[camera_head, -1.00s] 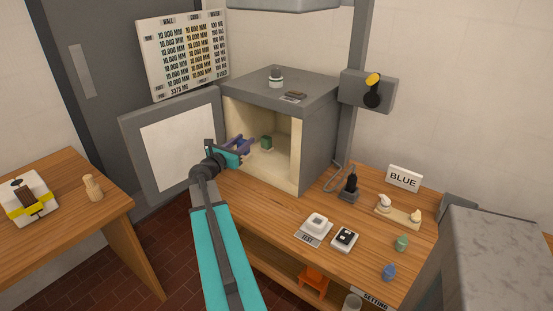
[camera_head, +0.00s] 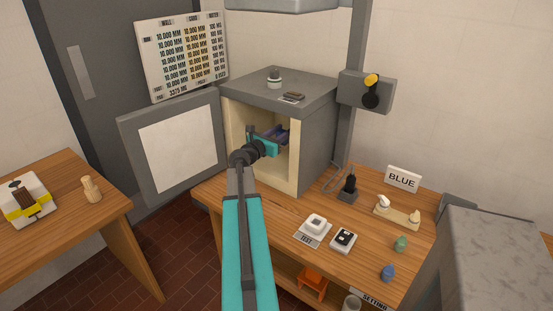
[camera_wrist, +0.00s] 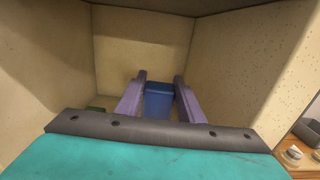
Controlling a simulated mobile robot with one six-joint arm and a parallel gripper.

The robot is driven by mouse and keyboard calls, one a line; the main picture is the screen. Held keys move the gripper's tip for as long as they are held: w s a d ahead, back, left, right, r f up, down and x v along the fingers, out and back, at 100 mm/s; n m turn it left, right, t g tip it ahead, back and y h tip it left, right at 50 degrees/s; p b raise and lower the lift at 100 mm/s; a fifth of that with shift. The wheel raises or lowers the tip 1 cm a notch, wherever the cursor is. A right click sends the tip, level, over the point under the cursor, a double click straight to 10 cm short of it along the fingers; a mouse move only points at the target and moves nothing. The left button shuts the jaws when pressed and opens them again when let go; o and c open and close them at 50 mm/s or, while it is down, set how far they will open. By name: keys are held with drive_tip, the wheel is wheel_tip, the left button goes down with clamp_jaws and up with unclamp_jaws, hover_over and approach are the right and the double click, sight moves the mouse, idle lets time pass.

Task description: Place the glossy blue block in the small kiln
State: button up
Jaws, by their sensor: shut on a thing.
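The small kiln (camera_head: 315,135) stands on the wooden bench with its door (camera_head: 180,146) swung open to the left. My gripper (camera_head: 277,135) is inside the kiln's mouth. In the wrist view its two purple fingers (camera_wrist: 158,78) are shut on the blue block (camera_wrist: 158,101), which sits between them. Cream kiln walls (camera_wrist: 140,55) surround it there. I cannot tell whether the block touches the kiln floor. In the head view the block is not clearly told apart from the fingers.
A green block (camera_wrist: 96,109) shows partly in the kiln, left of my fingers. Another blue piece (camera_head: 388,272) and a green piece (camera_head: 400,243) stand on the bench at right. The kiln walls are close around my gripper.

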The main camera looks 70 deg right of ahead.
drive_tip(key=shift+f, duration=3.15)
drive_tip(key=shift+f+p, duration=0.45)
drive_tip(key=shift+f, duration=1.4)
drive_tip(key=shift+f, duration=0.15)
drive_tip(key=o, duration=1.1)
drive_tip(key=b+v, duration=0.2)
drive_tip(key=v, duration=1)
